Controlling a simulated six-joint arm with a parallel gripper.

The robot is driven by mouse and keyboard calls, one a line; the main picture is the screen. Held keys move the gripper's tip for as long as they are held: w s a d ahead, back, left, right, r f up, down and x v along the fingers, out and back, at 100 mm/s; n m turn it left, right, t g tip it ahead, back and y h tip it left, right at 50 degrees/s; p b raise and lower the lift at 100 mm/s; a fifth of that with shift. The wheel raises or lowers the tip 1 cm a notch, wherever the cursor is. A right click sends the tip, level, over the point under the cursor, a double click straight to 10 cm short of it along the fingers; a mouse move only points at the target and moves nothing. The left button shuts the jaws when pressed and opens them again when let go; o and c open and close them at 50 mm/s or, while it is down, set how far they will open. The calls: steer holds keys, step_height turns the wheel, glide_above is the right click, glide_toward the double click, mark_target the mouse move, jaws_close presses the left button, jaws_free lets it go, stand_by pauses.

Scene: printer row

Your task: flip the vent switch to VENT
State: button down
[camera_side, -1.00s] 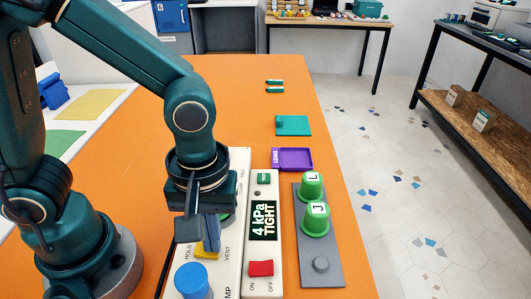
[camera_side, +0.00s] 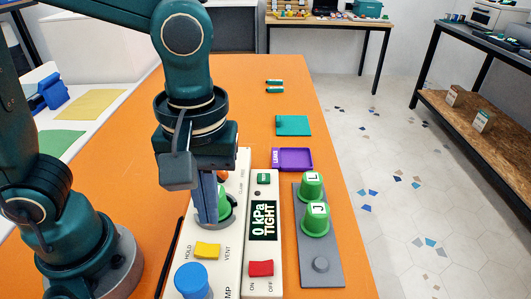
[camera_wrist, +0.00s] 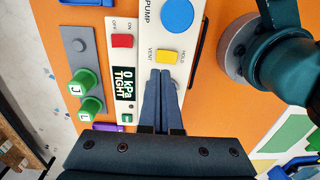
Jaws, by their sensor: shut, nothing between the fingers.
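The yellow vent switch (camera_side: 207,250) sits on the white pump panel, between the labels HOLD on its left and VENT on its right. It also shows in the wrist view (camera_wrist: 168,57). I cannot tell for sure which side of it is down. My gripper (camera_side: 212,219) is shut and empty, above the panel and just behind the switch, apart from it. In the wrist view the closed fingertips (camera_wrist: 160,75) point toward the switch. The display (camera_side: 264,221) reads 0 kPa TIGHT.
A blue round knob (camera_side: 192,280) is in front of the switch. A red ON/OFF switch (camera_side: 261,268) is to the right. A green cup (camera_side: 225,205) stands behind my fingers, partly hidden. Green cups J (camera_side: 316,220) and L (camera_side: 312,187) stand on a grey plate. A purple tray (camera_side: 293,159) lies farther back.

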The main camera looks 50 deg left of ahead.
step_height(320, 180, up, 7)
steer(key=shift+w+d, duration=0.45)
steer(key=s+a+f+m+t, duration=0.1)
steer(key=a+f+m+t, duration=0.3)
steer(key=a+m, duration=0.5)
steer(key=shift+a+t, duration=0.45)
steer(key=shift+t, duration=0.45)
steer(key=shift+f, duration=0.1)
stand_by(1.5)
